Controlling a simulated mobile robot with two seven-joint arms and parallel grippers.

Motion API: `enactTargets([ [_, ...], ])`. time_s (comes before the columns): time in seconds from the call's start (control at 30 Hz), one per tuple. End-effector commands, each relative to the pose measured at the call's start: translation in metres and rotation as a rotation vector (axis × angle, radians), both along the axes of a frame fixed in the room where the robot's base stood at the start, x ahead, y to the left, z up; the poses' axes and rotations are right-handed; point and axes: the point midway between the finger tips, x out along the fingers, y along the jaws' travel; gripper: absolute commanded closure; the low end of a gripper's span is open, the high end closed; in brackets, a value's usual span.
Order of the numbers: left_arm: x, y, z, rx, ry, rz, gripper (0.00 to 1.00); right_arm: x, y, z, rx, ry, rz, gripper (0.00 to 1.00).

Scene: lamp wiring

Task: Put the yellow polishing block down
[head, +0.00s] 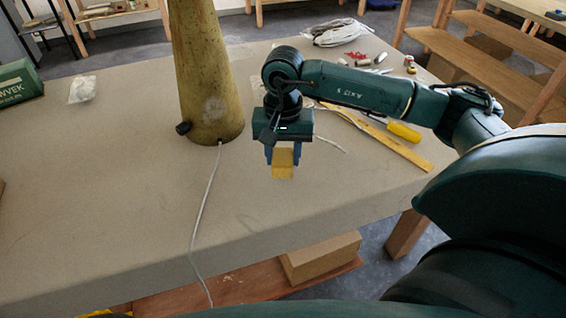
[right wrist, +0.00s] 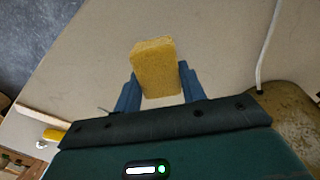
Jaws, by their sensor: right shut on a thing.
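The yellow polishing block (head: 283,171) is held in my right gripper (head: 283,156), over the middle of the table. In the right wrist view the block (right wrist: 155,66) sits between the two blue fingers of my right gripper (right wrist: 158,88), which are shut on it. The block's lower end sticks out below the fingertips. I cannot tell for sure whether it touches the tabletop (head: 120,205). My left gripper is not in view.
A tall lamp base (head: 207,80) stands left of my right gripper, with a white cord (head: 204,210) running over the front table edge. A ruler (head: 385,142) and a yellow-handled tool (head: 403,132) lie to the right. A green box (head: 18,85) is at far left.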

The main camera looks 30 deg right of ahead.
Motion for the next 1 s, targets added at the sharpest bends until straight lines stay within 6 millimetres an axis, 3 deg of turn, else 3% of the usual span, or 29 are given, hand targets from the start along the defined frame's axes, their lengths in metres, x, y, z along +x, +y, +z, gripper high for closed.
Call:
enactTargets([
  [0.2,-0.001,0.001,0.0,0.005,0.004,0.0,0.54,-0.001,0.0,-0.029,0.0,0.004,0.001,0.78],
  [0.57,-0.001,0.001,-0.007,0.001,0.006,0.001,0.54,0.0,0.0,-0.035,0.0,0.001,0.002,0.78],
  [0.6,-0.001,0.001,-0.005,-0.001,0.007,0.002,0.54,0.0,0.0,-0.034,0.0,0.001,0.001,0.57],
  [0.83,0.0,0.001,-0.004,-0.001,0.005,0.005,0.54,-0.001,0.0,-0.033,-0.001,0.002,0.001,0.39],
  [1.0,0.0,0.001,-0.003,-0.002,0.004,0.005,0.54,-0.001,0.0,-0.033,-0.001,0.002,0.001,0.38],
])
